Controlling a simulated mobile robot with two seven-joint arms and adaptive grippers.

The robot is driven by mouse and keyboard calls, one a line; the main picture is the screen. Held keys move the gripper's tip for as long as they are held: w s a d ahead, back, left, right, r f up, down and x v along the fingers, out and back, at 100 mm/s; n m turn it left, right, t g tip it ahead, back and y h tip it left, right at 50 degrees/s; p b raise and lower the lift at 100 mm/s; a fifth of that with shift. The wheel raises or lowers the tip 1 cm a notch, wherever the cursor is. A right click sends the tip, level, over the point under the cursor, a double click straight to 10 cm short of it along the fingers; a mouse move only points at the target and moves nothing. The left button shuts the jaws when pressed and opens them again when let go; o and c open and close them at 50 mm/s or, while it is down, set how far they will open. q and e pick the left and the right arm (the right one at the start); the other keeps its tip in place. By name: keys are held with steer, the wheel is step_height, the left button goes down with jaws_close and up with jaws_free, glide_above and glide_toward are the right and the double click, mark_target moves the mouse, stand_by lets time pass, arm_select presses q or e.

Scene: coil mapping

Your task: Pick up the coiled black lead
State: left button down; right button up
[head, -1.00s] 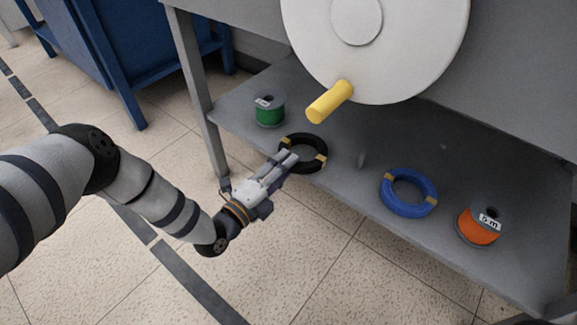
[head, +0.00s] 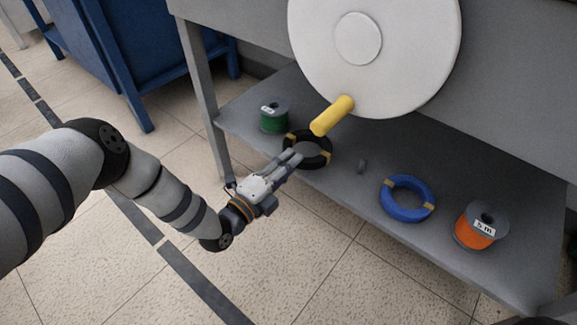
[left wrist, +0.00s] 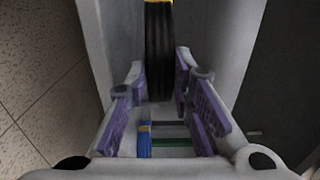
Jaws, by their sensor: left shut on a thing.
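The coiled black lead (head: 322,139) is a black ring with tan bands, at the left part of the low grey shelf (head: 340,190). My left gripper (head: 297,156) comes in from the front left and is shut on the near side of the ring. In the left wrist view the lead (left wrist: 159,50) stands as a dark ribbed band between the two purple-padded fingers (left wrist: 160,85). The coil seems slightly above the shelf, though the gap is hard to judge. The fingers hide part of it. My right gripper is out of view.
A green spool (head: 274,122) stands just behind the coil. A white disc (head: 420,60) with a yellow handle (head: 332,116) hangs above. The floor in front is clear.

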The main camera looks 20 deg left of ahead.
arm_select(q)
steer(key=s+a+r+p, duration=0.2)
steer(key=s+p, duration=0.3)
steer(key=s, duration=0.1)
steer(key=s+a+r+p, duration=0.2)
steer(key=s+a+p, duration=0.1)
steer(key=s, duration=0.4)
steer(key=shift+r+p, duration=0.2)
steer(key=shift+p, duration=0.7)
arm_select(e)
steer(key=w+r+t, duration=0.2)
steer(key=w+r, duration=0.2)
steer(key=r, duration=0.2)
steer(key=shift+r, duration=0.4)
